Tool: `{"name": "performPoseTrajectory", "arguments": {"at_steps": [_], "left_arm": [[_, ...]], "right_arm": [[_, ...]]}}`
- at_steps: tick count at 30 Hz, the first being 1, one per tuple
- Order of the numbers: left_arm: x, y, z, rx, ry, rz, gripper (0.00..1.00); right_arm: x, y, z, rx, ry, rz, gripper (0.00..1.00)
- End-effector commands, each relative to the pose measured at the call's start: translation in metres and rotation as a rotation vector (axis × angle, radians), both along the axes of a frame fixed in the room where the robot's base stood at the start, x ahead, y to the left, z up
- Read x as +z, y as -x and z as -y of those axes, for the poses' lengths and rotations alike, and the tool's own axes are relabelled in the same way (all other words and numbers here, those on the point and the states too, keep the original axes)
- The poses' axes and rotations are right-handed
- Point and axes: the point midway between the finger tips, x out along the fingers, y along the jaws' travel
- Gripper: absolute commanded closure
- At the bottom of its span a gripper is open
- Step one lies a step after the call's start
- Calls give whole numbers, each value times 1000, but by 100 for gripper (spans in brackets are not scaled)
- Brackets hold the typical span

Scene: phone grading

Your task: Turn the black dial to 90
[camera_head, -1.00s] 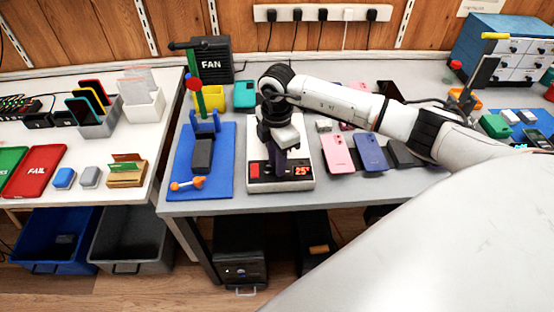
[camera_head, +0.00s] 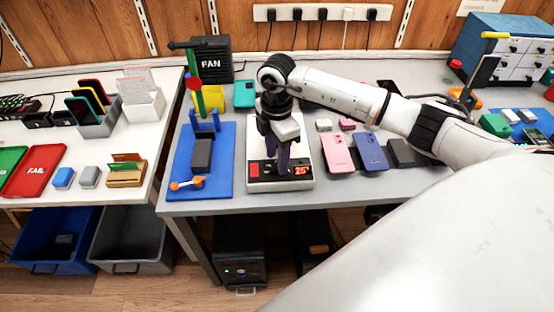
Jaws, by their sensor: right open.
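A white heating plate (camera_head: 304,150) stands on the grey table, with a black front panel. The panel carries a red switch (camera_head: 254,170) at its left and a red lit display (camera_head: 302,171) reading 25 at its right. The black dial is not clearly visible; my gripper covers the middle of the panel between switch and display. My right gripper (camera_head: 277,174) points down at that place. Its two dark fingers are apart, with a narrow gap. I cannot tell whether they touch the dial. My left gripper is not in view.
A blue mat (camera_head: 222,180) with a phone holder and an orange-ended tool lies left of the plate. Pink (camera_head: 337,152) and blue (camera_head: 370,152) phones lie close to its right. My right arm spans the table's right side.

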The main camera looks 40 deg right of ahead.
Motion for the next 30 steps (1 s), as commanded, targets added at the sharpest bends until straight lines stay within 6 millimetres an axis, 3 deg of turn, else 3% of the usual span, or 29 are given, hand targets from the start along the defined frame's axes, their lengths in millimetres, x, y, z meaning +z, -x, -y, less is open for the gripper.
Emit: {"name": "performPoseTrajectory", "arguments": {"at_steps": [6,12,18,30], "left_arm": [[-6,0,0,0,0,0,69],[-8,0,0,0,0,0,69],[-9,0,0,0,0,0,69],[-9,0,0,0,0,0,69]], "right_arm": [[45,-1,0,0,-1,5,59],[75,-1,0,-1,0,4,59],[86,0,0,-2,-1,1,59],[86,0,0,-2,-1,1,59]]}}
